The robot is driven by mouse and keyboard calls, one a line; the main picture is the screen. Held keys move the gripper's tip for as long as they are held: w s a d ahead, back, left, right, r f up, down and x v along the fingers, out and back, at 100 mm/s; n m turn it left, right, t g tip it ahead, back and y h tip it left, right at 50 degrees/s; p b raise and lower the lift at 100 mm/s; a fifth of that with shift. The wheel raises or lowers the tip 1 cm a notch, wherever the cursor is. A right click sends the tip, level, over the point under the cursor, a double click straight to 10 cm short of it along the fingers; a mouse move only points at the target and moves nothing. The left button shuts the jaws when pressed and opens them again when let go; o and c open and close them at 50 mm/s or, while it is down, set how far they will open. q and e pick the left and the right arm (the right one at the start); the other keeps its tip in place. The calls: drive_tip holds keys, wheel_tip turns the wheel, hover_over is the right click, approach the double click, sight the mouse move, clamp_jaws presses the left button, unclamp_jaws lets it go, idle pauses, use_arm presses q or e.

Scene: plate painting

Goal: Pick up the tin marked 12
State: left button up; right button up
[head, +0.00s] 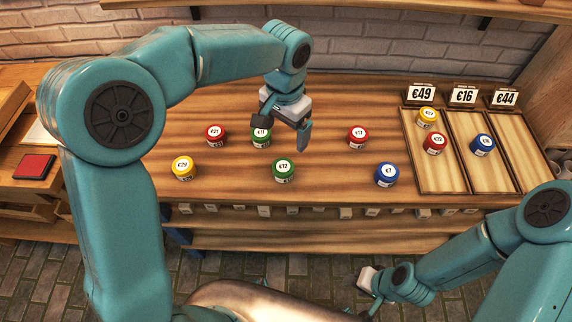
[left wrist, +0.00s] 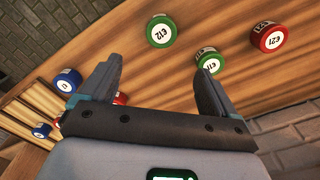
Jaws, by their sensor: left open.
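The tin marked 12 (head: 283,171) is green with a white label and stands on the wooden counter, near its front edge. It also shows in the left wrist view (left wrist: 162,31), beyond the gap between the fingers. My left gripper (head: 284,121) is open and empty, above the counter and behind the tin, apart from it. Its two fingers also show in the left wrist view (left wrist: 158,70). My right gripper (head: 367,281) is low at the front, away from the counter's tins; its jaws are too small to tell.
A green tin marked 11 (head: 261,138) stands close beside my left gripper. Red tins marked 21 (head: 215,137) and 17 (head: 357,139), a yellow tin (head: 183,170) and a blue tin (head: 387,176) stand around. A sectioned tray (head: 463,180) with price signs is at right.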

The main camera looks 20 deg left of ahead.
use_arm(q)
hover_over(283, 166)
wheel_tip(283, 166, down, 9)
drive_tip(key=shift+w+d+r, duration=0.1)
drive_tip(key=shift+d, duration=0.05)
drive_tip(key=shift+f, duration=0.55)
drive_tip(key=f, duration=0.2)
drive_tip(key=f+p, duration=0.1)
drive_tip(key=f, duration=0.1)
drive_tip(key=shift+a+f, duration=0.2)
drive_tip(key=shift+f, duration=0.1)
drive_tip(key=c, duration=1.2)
drive_tip(key=shift+r, duration=0.15)
